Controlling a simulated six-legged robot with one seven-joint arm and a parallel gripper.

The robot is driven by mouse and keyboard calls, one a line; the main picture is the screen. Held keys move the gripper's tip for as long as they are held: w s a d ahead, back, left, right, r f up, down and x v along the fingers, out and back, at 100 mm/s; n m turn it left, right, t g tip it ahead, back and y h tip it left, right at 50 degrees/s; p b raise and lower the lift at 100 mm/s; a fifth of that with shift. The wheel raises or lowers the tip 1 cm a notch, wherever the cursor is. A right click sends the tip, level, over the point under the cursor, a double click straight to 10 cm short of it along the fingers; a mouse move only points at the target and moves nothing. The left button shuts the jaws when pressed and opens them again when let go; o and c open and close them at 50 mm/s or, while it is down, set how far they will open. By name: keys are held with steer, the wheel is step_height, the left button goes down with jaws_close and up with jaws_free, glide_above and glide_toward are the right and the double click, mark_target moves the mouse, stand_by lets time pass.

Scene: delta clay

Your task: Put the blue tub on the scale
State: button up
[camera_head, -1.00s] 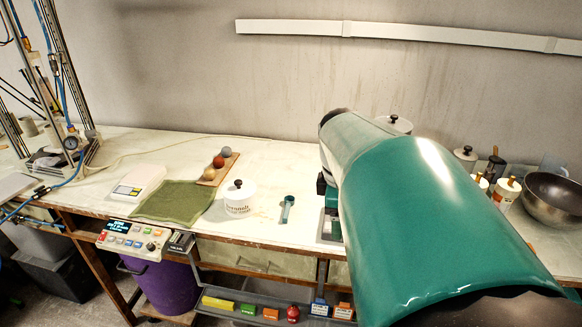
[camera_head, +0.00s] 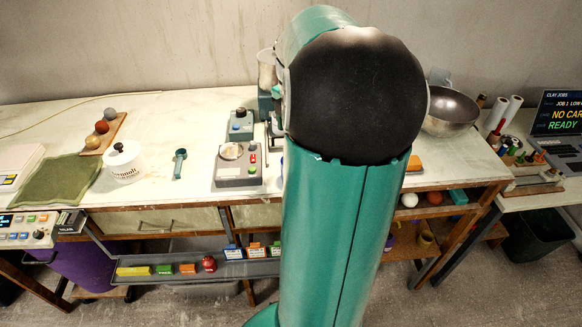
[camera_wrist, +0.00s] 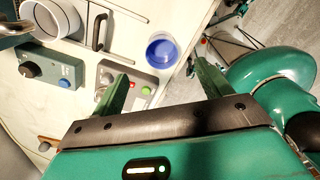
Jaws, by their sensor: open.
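The blue tub (camera_wrist: 161,52) shows in the wrist view as a small round tub with a pale rim, seen from above near the table edge. My gripper (camera_wrist: 161,72) is open, with one green finger on each side of the tub's line. The tub lies beyond the fingertips, and I see no contact. A flat white device with a small display (camera_head: 14,165), which looks like the scale, is at the far left of the head view, partly cut off by the frame.
A grey box with a round metal plate and buttons (camera_head: 240,167) stands close to the tub's left in the wrist view. A white lidded jar (camera_head: 123,163), a teal scoop (camera_head: 180,162) and a green cloth (camera_head: 58,181) lie left. A metal bowl (camera_head: 451,110) is right.

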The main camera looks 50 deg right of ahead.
step_height(320, 180, down, 7)
steer(key=shift+w+a+r, duration=0.1)
steer(key=shift+a, duration=0.05)
step_height(320, 180, down, 5)
steer(key=shift+a+f, duration=0.15)
steer(key=shift+f, duration=0.05)
steer(key=c, duration=1.1)
steer(key=shift+r, duration=0.1)
